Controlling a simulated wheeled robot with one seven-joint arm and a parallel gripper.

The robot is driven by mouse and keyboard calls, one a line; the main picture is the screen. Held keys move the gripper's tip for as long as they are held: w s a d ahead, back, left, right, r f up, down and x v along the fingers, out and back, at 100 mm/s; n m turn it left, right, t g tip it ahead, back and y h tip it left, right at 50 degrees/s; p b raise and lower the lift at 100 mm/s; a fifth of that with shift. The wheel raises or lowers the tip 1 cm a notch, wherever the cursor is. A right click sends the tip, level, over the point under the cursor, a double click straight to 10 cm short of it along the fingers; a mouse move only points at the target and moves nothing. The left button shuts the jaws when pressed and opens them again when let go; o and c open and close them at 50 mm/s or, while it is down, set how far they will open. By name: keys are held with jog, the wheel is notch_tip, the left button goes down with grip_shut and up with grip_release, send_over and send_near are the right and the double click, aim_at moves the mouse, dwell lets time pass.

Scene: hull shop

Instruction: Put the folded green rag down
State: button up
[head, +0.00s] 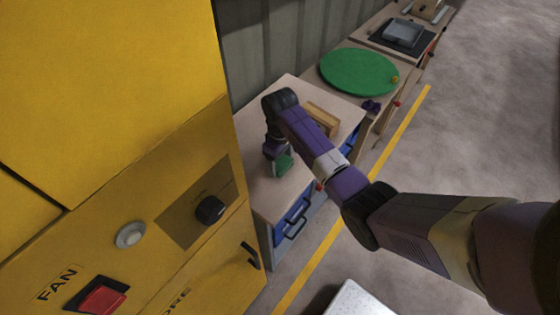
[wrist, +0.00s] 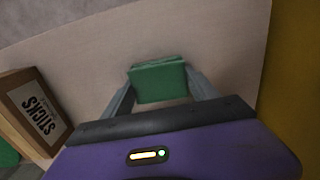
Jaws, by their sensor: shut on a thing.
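The folded green rag (wrist: 160,82) is between the two fingers of my gripper (wrist: 160,92) in the wrist view. My gripper is shut on it. In the head view the rag (head: 284,164) shows below my gripper (head: 278,160), over the wooden top of a bench (head: 258,192). I cannot tell whether the rag touches the bench top. The pale bench top also fills the area around the rag in the wrist view (wrist: 225,50).
A box marked STICKS (wrist: 35,112) stands left of the rag in the wrist view. The yellow cabinet (head: 110,90) borders the bench on the left in the head view. A round green disc (head: 358,70) lies on the bench farther back. Bare bench top surrounds the rag.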

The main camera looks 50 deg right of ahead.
aim_at(280, 162)
jog(key=shift+f, duration=0.15)
jog(key=o, duration=1.2)
jog(key=shift+r+p, duration=0.35)
jog(key=shift+r, duration=5.8)
